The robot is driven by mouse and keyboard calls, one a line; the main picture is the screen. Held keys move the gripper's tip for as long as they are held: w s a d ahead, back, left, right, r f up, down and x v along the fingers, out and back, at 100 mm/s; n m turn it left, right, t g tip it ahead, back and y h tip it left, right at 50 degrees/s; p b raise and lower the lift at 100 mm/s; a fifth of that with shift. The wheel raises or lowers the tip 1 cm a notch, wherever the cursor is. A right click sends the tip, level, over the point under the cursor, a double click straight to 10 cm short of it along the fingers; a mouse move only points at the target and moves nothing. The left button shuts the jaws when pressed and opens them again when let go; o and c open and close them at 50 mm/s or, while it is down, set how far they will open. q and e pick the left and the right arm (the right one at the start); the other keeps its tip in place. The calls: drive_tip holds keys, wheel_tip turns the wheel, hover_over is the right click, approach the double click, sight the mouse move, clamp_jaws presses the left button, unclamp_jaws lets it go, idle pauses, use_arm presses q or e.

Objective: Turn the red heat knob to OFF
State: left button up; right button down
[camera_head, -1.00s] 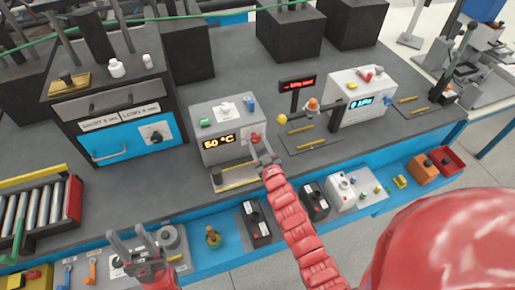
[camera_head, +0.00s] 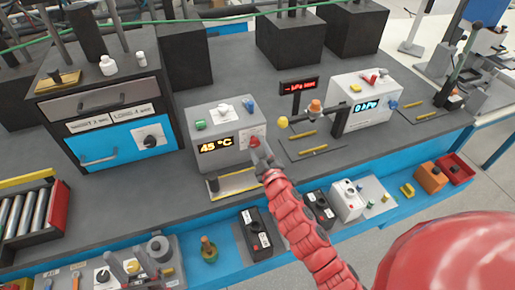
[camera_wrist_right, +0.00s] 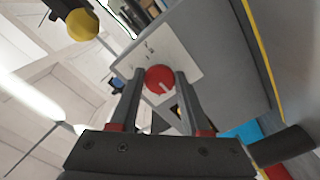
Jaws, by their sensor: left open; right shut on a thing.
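The red heat knob (camera_head: 255,141) is on the front of a grey box (camera_head: 192,122), right of an amber display (camera_head: 215,144) that reads 45 °C. My right gripper (camera_head: 258,148) is at the knob and partly covers it. In the right wrist view the round red knob (camera_wrist_right: 159,77) with a pale pointer line sits between the fingertips of my right gripper (camera_wrist_right: 156,84), which is shut on it. The OFF mark cannot be read.
A blue-fronted oven (camera_head: 122,150) stands left of the grey box. A white box (camera_head: 362,108) with a blue display stands to the right. A yellow ball (camera_head: 282,121) is close right of my right gripper. Bench space between the oven and the grey box is clear.

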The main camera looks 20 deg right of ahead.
idle(0.3)
drive_tip(key=shift+c, duration=1.9)
unclamp_jaws()
drive_tip(key=s+b, duration=0.1)
drive_tip(key=s, duration=1.6)
drive_tip(key=shift+s+d, duration=0.25)
